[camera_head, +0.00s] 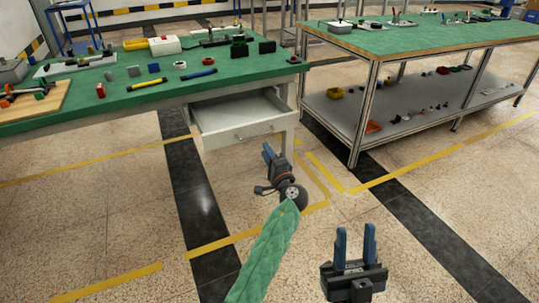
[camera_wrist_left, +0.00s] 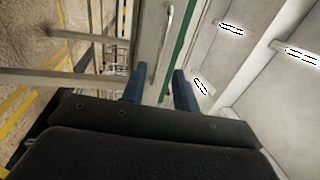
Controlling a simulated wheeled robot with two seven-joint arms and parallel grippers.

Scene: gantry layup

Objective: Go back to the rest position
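My left gripper (camera_head: 270,153) is in front of the green table, close to the drawer's front right corner in the head view. Its two blue fingers (camera_wrist_left: 160,88) stand apart in the left wrist view with nothing seen between them but background. My right gripper (camera_head: 355,243) is at the bottom right of the head view over the floor. Its two blue fingers point up, apart and empty. The white drawer (camera_head: 238,108) under the green table is pulled open and its visible inside is empty.
The green-topped table (camera_head: 215,78) carries tools and small parts. A second green-topped bench (camera_head: 420,37) with a lower shelf (camera_head: 400,112) stands at the right. Open floor with yellow and black stripes lies in front. The left wrist view shows a metal handle (camera_wrist_left: 167,35).

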